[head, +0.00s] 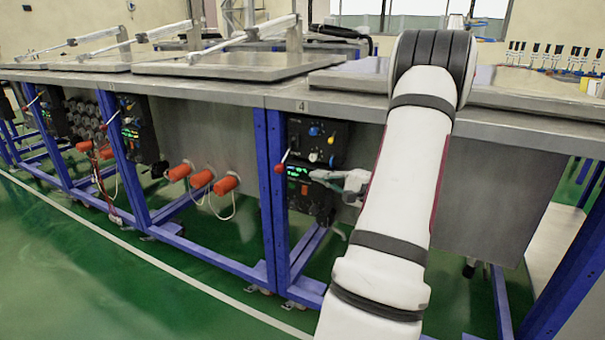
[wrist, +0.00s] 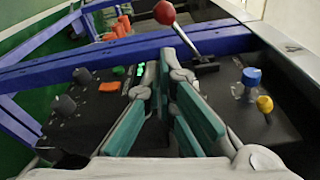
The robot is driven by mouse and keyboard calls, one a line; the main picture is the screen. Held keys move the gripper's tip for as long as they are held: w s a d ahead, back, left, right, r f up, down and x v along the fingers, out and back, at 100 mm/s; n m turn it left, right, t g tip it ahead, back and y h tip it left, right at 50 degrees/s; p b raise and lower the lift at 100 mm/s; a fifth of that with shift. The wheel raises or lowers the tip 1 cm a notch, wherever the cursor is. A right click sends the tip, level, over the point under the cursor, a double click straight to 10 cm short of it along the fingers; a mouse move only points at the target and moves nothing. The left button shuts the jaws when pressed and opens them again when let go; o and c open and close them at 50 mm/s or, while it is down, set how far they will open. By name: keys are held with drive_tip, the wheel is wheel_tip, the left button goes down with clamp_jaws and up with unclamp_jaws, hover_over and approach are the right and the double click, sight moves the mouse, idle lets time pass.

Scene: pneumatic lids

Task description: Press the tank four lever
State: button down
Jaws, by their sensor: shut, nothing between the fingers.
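The tank four lever is a thin metal rod with a red ball knob (wrist: 164,13), mounted on a black control panel (head: 317,140) under the table label 4. Its red knob also shows in the head view (head: 279,168), beside the blue table leg. My gripper (wrist: 165,68) is shut and empty, with teal pads facing each other. In the wrist view the knob lies beyond the fingertips, and the rod runs down to the right just past them. In the head view my gripper (head: 318,177) is right of the knob and slightly lower, apparently not touching it.
The panel carries a blue knob (wrist: 251,76) and a yellow knob (wrist: 265,104). A lower panel (head: 308,193) has a green display. A blue frame leg (head: 271,190) stands beside the lever. Orange plugs (head: 200,179) stick out farther left. The tank's metal lid (head: 350,82) is down.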

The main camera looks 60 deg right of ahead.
sight(287, 155)
drive_tip(key=w, duration=0.3)
drive_tip(key=w+b, duration=0.1)
drive_tip(key=w, duration=0.2)
drive_tip(key=w+b, duration=0.1)
drive_tip(key=w, duration=0.2)
drive_tip(key=shift+w+d+f, duration=0.15)
drive_tip(key=shift+w+d, duration=0.1)
drive_tip(key=shift+w, duration=0.05)
drive_tip(key=shift+a, duration=0.1)
